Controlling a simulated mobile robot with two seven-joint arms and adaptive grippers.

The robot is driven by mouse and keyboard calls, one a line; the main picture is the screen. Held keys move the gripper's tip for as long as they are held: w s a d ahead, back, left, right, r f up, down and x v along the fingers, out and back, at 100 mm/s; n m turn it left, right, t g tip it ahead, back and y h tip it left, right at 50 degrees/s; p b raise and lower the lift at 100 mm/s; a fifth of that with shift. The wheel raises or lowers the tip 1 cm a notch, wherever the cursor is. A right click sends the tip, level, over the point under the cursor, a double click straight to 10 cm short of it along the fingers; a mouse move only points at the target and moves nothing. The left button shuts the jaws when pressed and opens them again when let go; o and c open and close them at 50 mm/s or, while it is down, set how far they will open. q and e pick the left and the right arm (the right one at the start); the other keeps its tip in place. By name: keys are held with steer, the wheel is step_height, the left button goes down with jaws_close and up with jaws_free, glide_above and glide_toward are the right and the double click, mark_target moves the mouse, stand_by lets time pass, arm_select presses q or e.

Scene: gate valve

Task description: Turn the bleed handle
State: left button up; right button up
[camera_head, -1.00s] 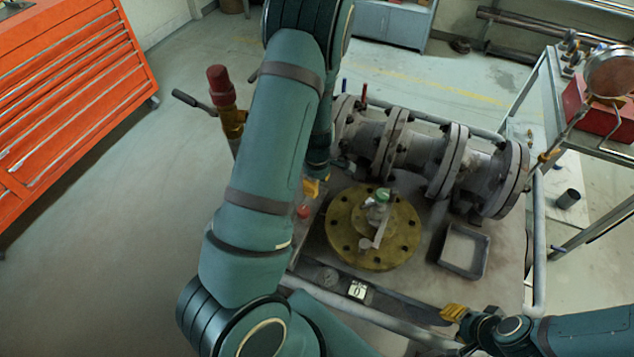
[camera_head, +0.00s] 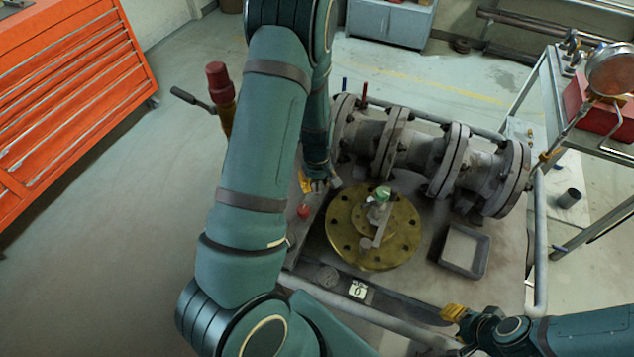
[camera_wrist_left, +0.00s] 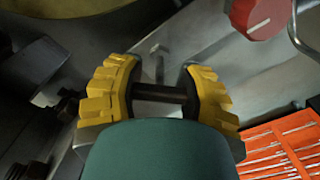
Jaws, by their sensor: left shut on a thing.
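My left gripper (camera_head: 306,183) is low beside the pipework, left of the brass flange (camera_head: 344,247), and mostly hidden by my own arm in the head view. In the left wrist view my left gripper (camera_wrist_left: 160,92) has its yellow fingers shut on a short dark bar (camera_wrist_left: 160,93), which looks like the bleed handle. The bar spans from finger to finger; its ends and mounting are hidden. My right gripper (camera_head: 453,312) is at the front edge of the bench, apart from the flange; its finger gap is too small to read.
Flanged grey pipework (camera_head: 413,150) runs along the back of the bench. A red knob (camera_head: 303,212) is close to my left gripper. A grey tray (camera_head: 464,251) lies right of the flange. An orange drawer cabinet (camera_head: 75,90) stands left, with clear floor beside it.

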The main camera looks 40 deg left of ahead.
arm_select(q)
steer(key=m, duration=0.4)
steer(key=shift+w+a+r+m+b, duration=0.1)
steer(key=shift+m+b, duration=0.2)
steer(key=shift+b, duration=0.1)
steer(key=shift+m+b, duration=0.4)
steer(key=shift+m, duration=1.6)
steer(key=shift+w+r, duration=0.1)
steer(key=o, duration=1.3)
step_height(320, 180, up, 12)
